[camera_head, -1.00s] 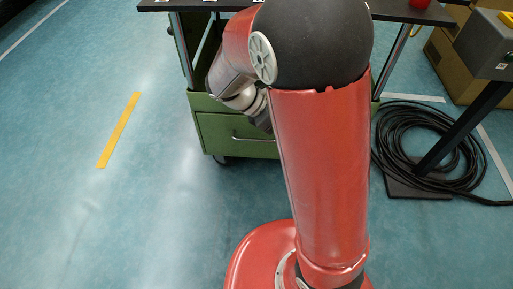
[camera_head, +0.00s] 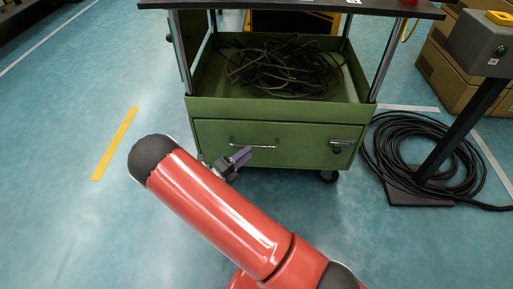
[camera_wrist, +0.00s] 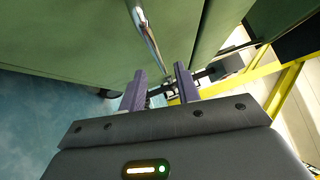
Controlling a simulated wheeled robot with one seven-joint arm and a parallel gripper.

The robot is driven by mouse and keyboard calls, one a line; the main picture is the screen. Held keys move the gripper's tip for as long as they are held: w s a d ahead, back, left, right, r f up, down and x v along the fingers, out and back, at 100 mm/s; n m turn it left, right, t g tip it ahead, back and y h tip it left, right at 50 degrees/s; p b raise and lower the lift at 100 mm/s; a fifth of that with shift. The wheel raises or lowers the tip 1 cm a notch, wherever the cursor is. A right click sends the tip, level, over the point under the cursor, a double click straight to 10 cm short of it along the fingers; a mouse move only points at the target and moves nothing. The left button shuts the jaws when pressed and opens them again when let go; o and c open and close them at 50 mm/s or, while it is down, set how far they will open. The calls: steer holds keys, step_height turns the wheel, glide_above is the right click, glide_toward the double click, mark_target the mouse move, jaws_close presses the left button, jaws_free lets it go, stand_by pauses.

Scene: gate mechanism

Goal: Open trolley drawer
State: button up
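The green trolley (camera_head: 196,108) stands in front of me. Its drawer (camera_head: 300,150) looks shut, with a metal bar handle (camera_head: 262,147) on the front and a latch-like fitting (camera_head: 342,142) at the right. My gripper (camera_head: 242,156) is in front of the drawer, by the handle's lower left. In the wrist view my gripper (camera_wrist: 161,72) has two purple fingers spread apart with nothing between them. The handle (camera_wrist: 148,32) lies just beyond the fingertips, and its lower end appears in line with the gap. I cannot tell whether they touch.
Dark cables (camera_head: 285,68) lie in the open tray above the drawer. A black cable coil (camera_head: 385,150) and a stand with a black base (camera_head: 420,192) are on the floor at the right. The floor in front and at left is clear, with a yellow strip (camera_head: 115,142).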

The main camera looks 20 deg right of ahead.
mark_target(257, 145)
steer(key=x, duration=0.5)
steer(key=shift+w+d, duration=0.15)
steer(key=shift+d, duration=0.2)
jaws_close()
